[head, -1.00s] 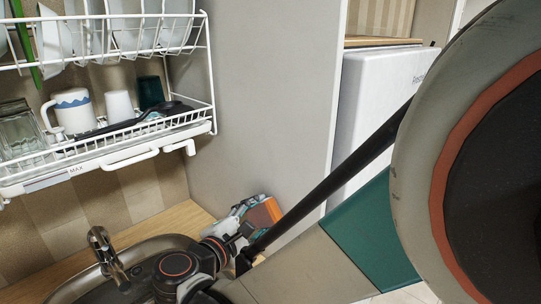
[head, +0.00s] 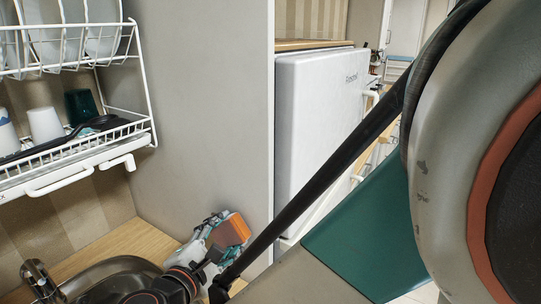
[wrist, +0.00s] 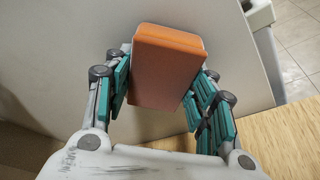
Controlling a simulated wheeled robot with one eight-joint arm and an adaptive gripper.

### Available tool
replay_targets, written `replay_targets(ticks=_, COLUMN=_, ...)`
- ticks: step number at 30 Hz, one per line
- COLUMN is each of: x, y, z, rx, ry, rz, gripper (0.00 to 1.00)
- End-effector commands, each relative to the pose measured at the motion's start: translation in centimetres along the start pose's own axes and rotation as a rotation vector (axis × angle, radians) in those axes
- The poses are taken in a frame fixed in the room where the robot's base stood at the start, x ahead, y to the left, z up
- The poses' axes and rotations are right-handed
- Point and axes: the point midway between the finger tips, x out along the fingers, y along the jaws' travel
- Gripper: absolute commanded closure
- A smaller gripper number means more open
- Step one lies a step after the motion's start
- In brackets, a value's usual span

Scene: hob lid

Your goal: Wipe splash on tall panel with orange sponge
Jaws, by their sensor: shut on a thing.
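The orange sponge (wrist: 165,68) is held between the teal-padded fingers of my gripper (wrist: 165,90) in the wrist view. In the head view the sponge (head: 237,226) shows at the end of my gripper (head: 222,232), low against the tall grey panel (head: 205,110). The panel also fills the back of the wrist view (wrist: 50,50). The sponge is close to the panel face; I cannot tell whether it touches. I see no clear splash on the visible part of the panel; my arm and gripper hide some of its lower area.
A white dish rack (head: 75,150) with plates and cups hangs left of the panel. A metal sink (head: 95,272) and tap (head: 40,280) are below it, set in a wooden counter (head: 130,240). A white fridge (head: 310,120) stands right of the panel.

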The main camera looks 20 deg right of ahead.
Motion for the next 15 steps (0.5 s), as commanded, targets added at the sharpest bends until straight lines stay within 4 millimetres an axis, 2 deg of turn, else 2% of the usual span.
replay_targets(ticks=15, x=1.1, y=2.2, z=-2.8, rx=0.000, ry=0.002, rz=0.002, gripper=0.68)
